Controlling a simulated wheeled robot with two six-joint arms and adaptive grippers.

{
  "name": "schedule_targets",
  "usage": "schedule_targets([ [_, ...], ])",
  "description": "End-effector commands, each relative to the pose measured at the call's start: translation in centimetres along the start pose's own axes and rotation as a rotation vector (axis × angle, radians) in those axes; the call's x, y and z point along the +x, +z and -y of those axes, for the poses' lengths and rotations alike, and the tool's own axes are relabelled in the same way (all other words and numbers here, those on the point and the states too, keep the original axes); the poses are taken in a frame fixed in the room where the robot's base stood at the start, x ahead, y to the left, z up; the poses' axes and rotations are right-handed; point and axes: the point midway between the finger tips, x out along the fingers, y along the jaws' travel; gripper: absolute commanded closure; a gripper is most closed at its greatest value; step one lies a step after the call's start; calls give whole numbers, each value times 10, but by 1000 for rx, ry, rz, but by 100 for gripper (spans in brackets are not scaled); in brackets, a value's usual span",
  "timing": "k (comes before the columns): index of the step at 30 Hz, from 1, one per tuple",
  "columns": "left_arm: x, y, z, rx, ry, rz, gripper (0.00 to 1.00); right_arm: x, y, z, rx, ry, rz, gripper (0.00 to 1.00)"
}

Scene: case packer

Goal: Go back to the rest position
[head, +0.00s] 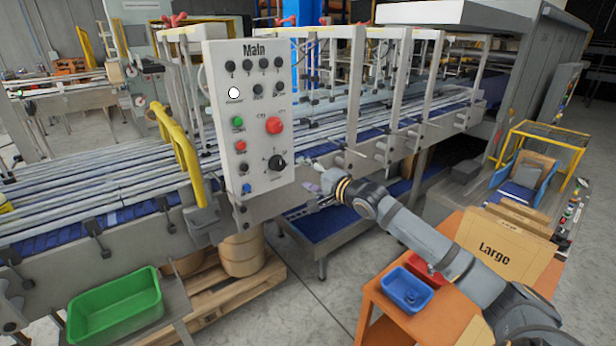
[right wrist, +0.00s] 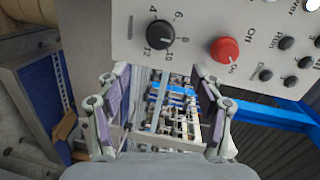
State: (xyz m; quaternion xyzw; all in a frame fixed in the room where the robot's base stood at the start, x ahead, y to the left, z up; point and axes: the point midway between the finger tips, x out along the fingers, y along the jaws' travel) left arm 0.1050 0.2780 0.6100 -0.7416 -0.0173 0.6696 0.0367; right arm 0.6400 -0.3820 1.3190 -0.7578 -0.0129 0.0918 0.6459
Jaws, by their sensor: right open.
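My right arm reaches in from the lower right in the head view. Its gripper (head: 318,178) is beside the right edge of the Main control panel (head: 252,160), near the height of the black rotary knob. In the right wrist view the two fingers of the right gripper (right wrist: 162,88) are spread apart with nothing between them. The panel fills the top of that view, with the black rotary knob (right wrist: 160,36) and the red button (right wrist: 225,50) close beyond the fingers. I cannot tell whether a finger touches the panel. My left gripper is not in view.
The conveyor (head: 100,190) runs behind the panel, with a yellow handle (head: 180,150) at its left. A green bin (head: 115,304) stands at the lower left. An orange table (head: 385,316) holds a blue bin (head: 407,289) and a red bin beneath my right arm; a Large carton (head: 500,255) stands behind.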

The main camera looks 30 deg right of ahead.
Motion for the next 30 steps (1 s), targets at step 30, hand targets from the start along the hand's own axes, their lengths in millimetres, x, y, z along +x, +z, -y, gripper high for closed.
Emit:
schedule_targets([
  [30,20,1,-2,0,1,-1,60,-1,-41,-144,-167,157,-111,33],
])
